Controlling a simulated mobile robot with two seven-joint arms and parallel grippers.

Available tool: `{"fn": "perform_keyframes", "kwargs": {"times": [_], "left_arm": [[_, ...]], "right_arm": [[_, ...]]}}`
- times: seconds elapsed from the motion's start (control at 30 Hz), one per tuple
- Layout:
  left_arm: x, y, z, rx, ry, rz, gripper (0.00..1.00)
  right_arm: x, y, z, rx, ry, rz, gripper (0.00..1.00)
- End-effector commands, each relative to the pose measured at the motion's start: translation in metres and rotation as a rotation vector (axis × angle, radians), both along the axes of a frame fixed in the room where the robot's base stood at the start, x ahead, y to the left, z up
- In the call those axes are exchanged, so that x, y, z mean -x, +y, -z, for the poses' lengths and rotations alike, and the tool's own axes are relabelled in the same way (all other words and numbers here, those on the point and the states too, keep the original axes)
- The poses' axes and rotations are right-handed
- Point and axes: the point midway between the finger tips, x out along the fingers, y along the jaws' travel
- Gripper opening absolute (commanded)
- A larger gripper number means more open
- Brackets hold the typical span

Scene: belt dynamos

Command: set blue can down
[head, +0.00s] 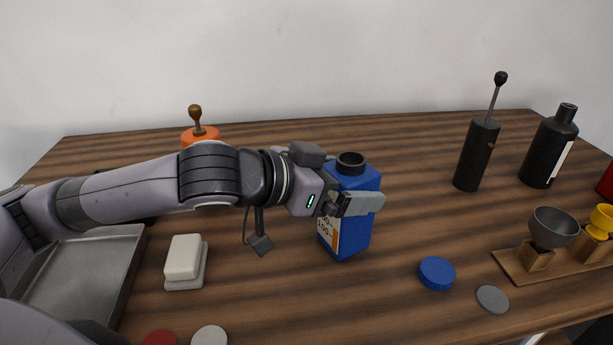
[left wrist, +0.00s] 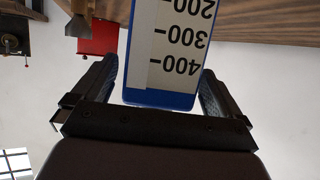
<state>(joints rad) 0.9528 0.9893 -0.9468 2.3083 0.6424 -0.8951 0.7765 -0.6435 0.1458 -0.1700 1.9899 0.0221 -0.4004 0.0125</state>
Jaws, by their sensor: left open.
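The blue can (head: 345,240) stands upright on the wooden table near the middle of the head view. It has a black open neck and a white scale label. My left gripper (head: 362,203) is open around the can's upper body and covers part of it. In the left wrist view the can (left wrist: 175,45) lies between the two fingers of the left gripper (left wrist: 155,88). A gap shows on the left side of the can; the right finger is very close to it, and I cannot tell whether they touch. My right gripper is not in view.
A blue cap (head: 436,272) and grey disc (head: 492,299) lie right of the can. A wooden stand (head: 515,268) holds cups. A black pump (head: 476,155) and black bottle (head: 550,150) stand behind. A white block (head: 184,262) and metal tray (head: 85,265) are left.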

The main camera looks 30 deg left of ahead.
Motion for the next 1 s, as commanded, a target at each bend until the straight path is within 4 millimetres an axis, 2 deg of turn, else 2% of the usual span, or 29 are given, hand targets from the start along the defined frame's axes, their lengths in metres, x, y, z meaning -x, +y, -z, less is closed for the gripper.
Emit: {"fn": "perform_keyframes", "kwargs": {"times": [0.3,0.33,0.53,0.93,1.0], "left_arm": [[0.041,0.028,-0.019,-0.005,0.0,-0.002,1.0],[0.039,0.027,-0.015,-0.001,-0.002,-0.004,1.0],[0.042,0.033,-0.019,0.003,-0.004,-0.011,1.0],[0.062,0.041,-0.025,0.0,-0.004,0.0,1.0],[0.069,0.046,-0.033,-0.002,-0.001,-0.002,1.0]], "right_arm": [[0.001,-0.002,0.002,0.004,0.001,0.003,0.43],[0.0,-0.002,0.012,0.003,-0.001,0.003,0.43],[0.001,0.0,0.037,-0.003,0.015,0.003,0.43],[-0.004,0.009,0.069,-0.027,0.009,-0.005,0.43],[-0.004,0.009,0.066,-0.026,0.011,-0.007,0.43]]}}
